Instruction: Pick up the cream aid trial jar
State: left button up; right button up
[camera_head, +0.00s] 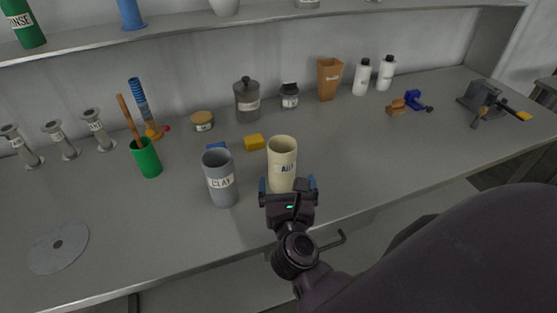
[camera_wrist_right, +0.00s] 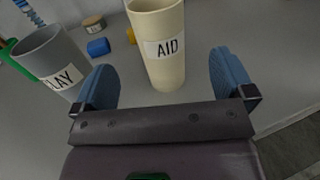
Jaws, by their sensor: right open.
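The cream jar (camera_head: 283,158) with an "AID" label stands upright near the front edge of the grey bench. In the right wrist view the cream jar (camera_wrist_right: 160,62) stands just beyond and between the blue fingertips. My right gripper (camera_head: 288,186) is open and empty, low in front of the jar; in the wrist view the right gripper (camera_wrist_right: 172,82) shows a finger on each side, with gaps to the jar. A grey jar (camera_head: 220,180) labelled "CLAY" stands upright just left of it, also seen in the wrist view (camera_wrist_right: 52,60). My left gripper is not in view.
A yellow block (camera_head: 254,142) lies behind the two jars, and a blue item (camera_head: 216,147) sits behind the grey jar. A green holder (camera_head: 146,158) stands farther left. Lidded jars and white bottles line the back.

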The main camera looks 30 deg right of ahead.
aim_at(284, 162)
jog(key=x, duration=0.4)
jog(key=shift+r+p, duration=0.15)
jog(key=shift+p, duration=0.25)
jog(key=shift+w+d, duration=0.35)
jog(key=shift+w, duration=0.3)
jog(key=shift+f+p+x, duration=0.1)
jog(key=shift+p+x, duration=0.1)
jog(key=shift+x, duration=1)
jog(key=shift+f+p+x, duration=0.15)
jog(key=shift+p+x, duration=0.05)
jog(key=shift+x, duration=0.95)
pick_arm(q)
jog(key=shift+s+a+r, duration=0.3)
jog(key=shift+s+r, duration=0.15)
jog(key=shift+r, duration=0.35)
pick_arm(e)
jog(key=shift+a, duration=0.1)
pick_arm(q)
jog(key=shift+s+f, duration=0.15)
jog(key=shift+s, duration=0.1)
pick_arm(e)
jog(key=c, duration=1.2)
